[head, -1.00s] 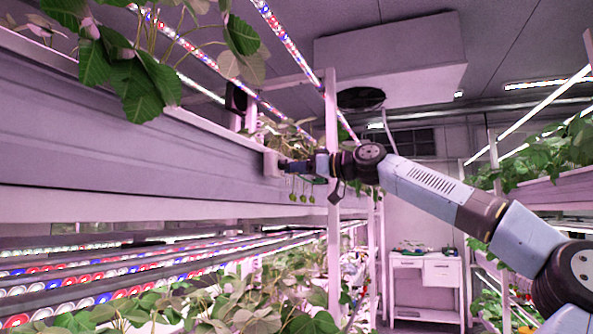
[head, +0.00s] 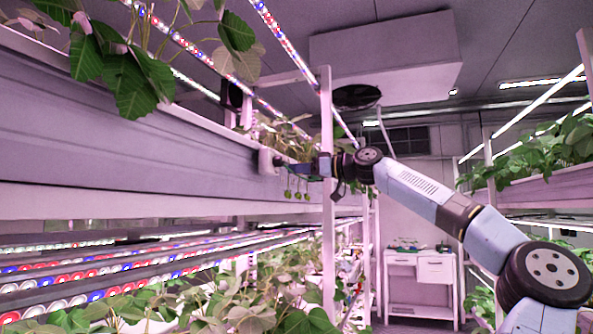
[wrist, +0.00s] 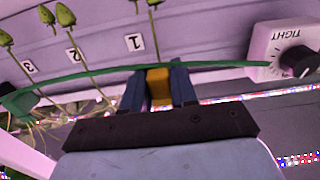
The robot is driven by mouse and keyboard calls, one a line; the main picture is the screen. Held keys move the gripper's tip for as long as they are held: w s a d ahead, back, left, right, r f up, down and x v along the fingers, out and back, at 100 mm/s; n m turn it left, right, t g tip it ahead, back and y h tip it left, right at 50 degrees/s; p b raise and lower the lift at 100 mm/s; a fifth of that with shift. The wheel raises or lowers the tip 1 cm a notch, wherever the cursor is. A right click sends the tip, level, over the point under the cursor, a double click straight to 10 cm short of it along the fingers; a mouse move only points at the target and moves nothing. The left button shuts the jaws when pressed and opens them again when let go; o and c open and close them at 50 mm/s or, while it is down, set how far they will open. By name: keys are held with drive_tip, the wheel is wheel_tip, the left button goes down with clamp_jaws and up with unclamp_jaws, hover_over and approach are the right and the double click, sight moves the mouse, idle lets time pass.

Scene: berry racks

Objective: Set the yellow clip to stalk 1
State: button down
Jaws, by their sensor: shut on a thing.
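In the wrist view my gripper (wrist: 158,90) is shut on the yellow clip (wrist: 159,84), which sits between its two blue fingers. The clip is at the green line (wrist: 100,72), close to the label 1 (wrist: 135,43). Stalk 1 (wrist: 154,30) runs down to the clip's upper edge; whether it lies inside the clip is hidden. Stalks beside label 2 (wrist: 72,54) and label 3 (wrist: 28,67) stand to the left, with green buds. In the head view my gripper (head: 290,166) is at the trough's far end, its clip too small to make out.
A white box with a dial marked TIGHT (wrist: 285,48) is right of the clip, at the green line's end. In the head view the long trough (head: 130,130) fills the left, a white post (head: 327,200) stands close by my arm, and lower plants (head: 250,300) grow beneath.

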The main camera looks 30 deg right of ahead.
drive_tip(key=c, duration=1.2)
unclamp_jaws()
drive_tip(key=shift+c, duration=0.2)
drive_tip(key=v, duration=1.4)
drive_tip(key=shift+w, duration=0.1)
